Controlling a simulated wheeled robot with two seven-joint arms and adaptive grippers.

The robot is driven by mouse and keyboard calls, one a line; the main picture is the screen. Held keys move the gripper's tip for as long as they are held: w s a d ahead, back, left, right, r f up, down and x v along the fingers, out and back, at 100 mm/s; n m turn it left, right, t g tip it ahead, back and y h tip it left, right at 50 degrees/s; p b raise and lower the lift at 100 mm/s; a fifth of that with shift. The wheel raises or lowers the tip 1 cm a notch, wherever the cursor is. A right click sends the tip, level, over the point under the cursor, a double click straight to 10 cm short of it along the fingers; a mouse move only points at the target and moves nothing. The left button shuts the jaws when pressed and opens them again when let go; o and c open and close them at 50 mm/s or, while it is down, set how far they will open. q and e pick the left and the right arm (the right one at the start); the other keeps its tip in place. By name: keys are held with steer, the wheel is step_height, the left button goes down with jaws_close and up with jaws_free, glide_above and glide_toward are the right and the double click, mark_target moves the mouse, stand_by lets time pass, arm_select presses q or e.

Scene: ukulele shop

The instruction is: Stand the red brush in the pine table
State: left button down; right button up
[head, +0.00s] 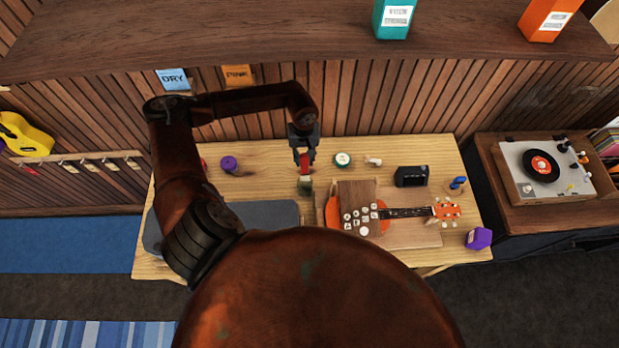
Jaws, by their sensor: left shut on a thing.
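The pine table (398,152) stands against the slatted wall in the head view. My left gripper (303,154) is above its back middle, pointing down, and is shut on the red brush (306,161). Only part of the brush's red body shows below the fingers, with a paler, greenish end under it. I cannot tell whether that end touches the table. My right gripper is not in view.
An orange ukulele (447,211) lies on the table, with a brown block and several white knobs over its body. A purple roll (229,163), a round tin (343,159), a black box (411,176) and a dark grey mat (262,213) surround the work area. A shelf (250,45) overhangs the back.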

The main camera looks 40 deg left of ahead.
mark_target(304, 173)
arm_select(q)
step_height(304, 173, down, 6)
steer(key=shift+s+f+p, duration=0.1)
steer(key=shift+s+p, duration=0.05)
steer(key=shift+p, duration=0.75)
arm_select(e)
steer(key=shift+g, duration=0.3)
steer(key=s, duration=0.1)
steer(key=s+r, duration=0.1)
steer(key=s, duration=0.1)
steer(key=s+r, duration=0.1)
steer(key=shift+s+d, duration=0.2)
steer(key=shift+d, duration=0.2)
arm_select(q)
step_height(304, 173, down, 4)
steer(key=shift+r+p, duration=0.25)
steer(key=shift+p, duration=0.3)
steer(key=shift+f, duration=0.15)
steer(key=c, duration=2.1)
jaws_free()
steer(key=o, duration=0.5)
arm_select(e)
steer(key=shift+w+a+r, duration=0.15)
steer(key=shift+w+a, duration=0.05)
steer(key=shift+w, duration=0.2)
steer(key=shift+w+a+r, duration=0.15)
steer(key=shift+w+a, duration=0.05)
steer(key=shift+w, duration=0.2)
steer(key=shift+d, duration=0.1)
